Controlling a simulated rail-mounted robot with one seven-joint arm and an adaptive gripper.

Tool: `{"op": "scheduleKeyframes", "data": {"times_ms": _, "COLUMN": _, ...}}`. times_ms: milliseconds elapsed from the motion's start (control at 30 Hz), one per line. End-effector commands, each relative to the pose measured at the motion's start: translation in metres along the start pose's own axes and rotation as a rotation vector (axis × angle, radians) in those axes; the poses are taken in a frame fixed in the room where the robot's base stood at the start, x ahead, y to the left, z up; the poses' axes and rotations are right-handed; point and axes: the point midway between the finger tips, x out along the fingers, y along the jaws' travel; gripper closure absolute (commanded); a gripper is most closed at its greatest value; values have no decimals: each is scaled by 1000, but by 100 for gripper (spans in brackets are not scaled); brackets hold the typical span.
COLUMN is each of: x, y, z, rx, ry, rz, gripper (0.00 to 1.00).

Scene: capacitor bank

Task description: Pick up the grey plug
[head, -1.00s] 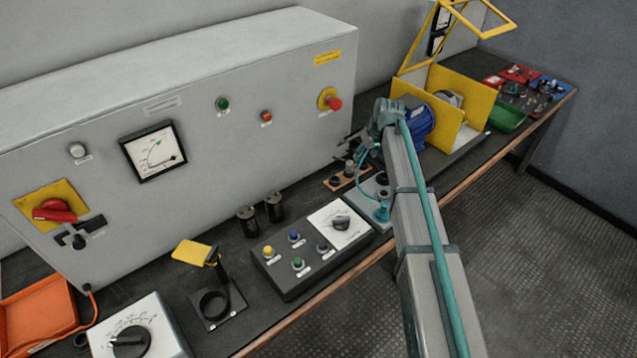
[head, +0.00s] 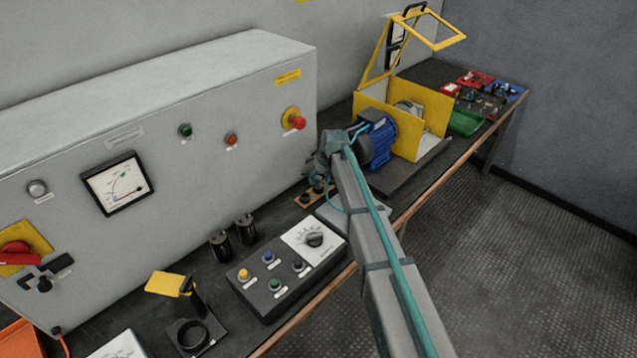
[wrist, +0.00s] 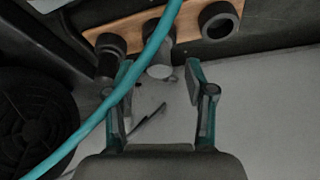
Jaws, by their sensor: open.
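A wooden strip (wrist: 132,32) crosses the top of the wrist view with a row of round pieces on it. A dark piece (wrist: 109,52) is at its left and a dark hollow ring (wrist: 218,20) at its right. Between them is a lighter grey round piece (wrist: 160,66), which looks like the grey plug; the teal cable partly covers it. My gripper (wrist: 158,78) is open, its fingertips apart to either side of the grey piece. I cannot tell how much depth separates them. In the head view the strip (head: 303,200) is partly hidden by my arm.
A grey cabinet (head: 160,130) stands behind the strip. A blue motor (head: 378,140) with a yellow guard is close on the right. A control box (head: 272,285) and two black cylinders (head: 245,228) are to the left. A black round ribbed thing (wrist: 35,120) is at the wrist view's left.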

Motion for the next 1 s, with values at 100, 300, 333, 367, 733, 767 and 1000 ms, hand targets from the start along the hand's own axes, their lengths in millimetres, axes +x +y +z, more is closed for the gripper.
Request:
{"op": "scheduleKeyframes", "data": {"times_ms": 100, "x": 16, "y": 0, "z": -1, "rx": 0, "ry": -2, "rz": -1, "gripper": 46}}
{"op": "scheduleKeyframes", "data": {"times_ms": 300, "x": 26, "y": 0, "z": 0, "rx": 0, "ry": 1, "rz": 0, "gripper": 46}}
{"op": "scheduleKeyframes", "data": {"times_ms": 333, "x": 26, "y": 0, "z": 0, "rx": 0, "ry": 1, "rz": 0, "gripper": 46}}
{"op": "scheduleKeyframes", "data": {"times_ms": 367, "x": 26, "y": 0, "z": 0, "rx": 0, "ry": 1, "rz": 0, "gripper": 46}}
{"op": "scheduleKeyframes", "data": {"times_ms": 733, "x": 26, "y": 0, "z": 0, "rx": 0, "ry": 0, "rz": 0, "gripper": 96}}
{"op": "scheduleKeyframes", "data": {"times_ms": 767, "x": 26, "y": 0, "z": 0, "rx": 0, "ry": 0, "rz": 0, "gripper": 100}}
{"op": "scheduleKeyframes", "data": {"times_ms": 1000, "x": 26, "y": 0, "z": 0, "rx": 0, "ry": 1, "rz": 0, "gripper": 100}}
